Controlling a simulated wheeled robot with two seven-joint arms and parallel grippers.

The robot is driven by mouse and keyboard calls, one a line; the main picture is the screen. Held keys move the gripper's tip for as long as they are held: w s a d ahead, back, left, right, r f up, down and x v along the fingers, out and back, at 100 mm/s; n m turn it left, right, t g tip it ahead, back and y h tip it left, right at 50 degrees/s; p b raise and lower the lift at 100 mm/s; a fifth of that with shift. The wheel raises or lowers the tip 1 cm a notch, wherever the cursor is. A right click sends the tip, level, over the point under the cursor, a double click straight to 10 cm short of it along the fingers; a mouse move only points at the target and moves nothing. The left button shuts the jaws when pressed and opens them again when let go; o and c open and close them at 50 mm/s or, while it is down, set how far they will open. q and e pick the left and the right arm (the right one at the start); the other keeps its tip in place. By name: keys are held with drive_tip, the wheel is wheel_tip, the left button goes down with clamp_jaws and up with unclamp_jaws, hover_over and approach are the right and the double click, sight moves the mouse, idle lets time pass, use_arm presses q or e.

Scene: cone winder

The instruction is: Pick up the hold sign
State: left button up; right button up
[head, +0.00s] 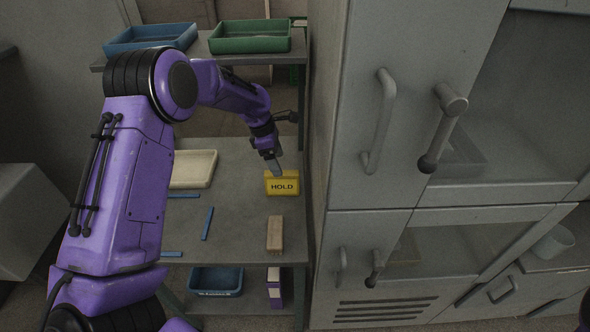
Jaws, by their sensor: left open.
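The hold sign (283,187) is a small yellow block with black "HOLD" lettering. It stands on the grey shelf table, near the right edge by the cabinet. My left gripper (274,168) is open and points down right at the top of the sign, slightly toward its left side. The fingers overlap the sign's top edge in the head view, so I cannot tell whether they touch it. My right gripper is not in view.
A cream tray (194,169), blue strips (207,223) and a wooden block (275,234) lie on the table (240,205). Blue (150,37) and green (249,37) trays sit on the upper shelf. A grey cabinet (375,180) stands close on the right.

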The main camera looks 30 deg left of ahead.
sight(284, 183)
use_arm(q)
drive_tip(key=shift+x, duration=1.2)
drive_tip(key=shift+s+d+f+p, duration=0.2)
drive_tip(key=shift+s+f+p, duration=0.55)
drive_tip(key=shift+f, duration=0.3)
drive_tip(key=f, duration=0.1)
drive_tip(key=w+f, duration=0.1)
drive_tip(key=f, duration=0.1)
drive_tip(key=w+d+f, duration=0.1)
drive_tip(key=f, duration=0.1)
drive_tip(key=shift+w+f+p, duration=0.1)
drive_tip(key=shift+f+p, duration=0.05)
drive_tip(key=shift+p, duration=0.25)
drive_tip(key=shift+s+r, duration=0.3)
drive_tip(key=shift+s, duration=0.05)
drive_tip(key=shift+w+f, duration=0.2)
drive_tip(key=shift+f, duration=0.1)
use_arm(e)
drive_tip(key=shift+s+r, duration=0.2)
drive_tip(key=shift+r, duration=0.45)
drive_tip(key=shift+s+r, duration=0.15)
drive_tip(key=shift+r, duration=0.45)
use_arm(q)
drive_tip(key=shift+s, duration=0.1)
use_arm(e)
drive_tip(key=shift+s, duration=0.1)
use_arm(q)
drive_tip(key=c, duration=1.1)
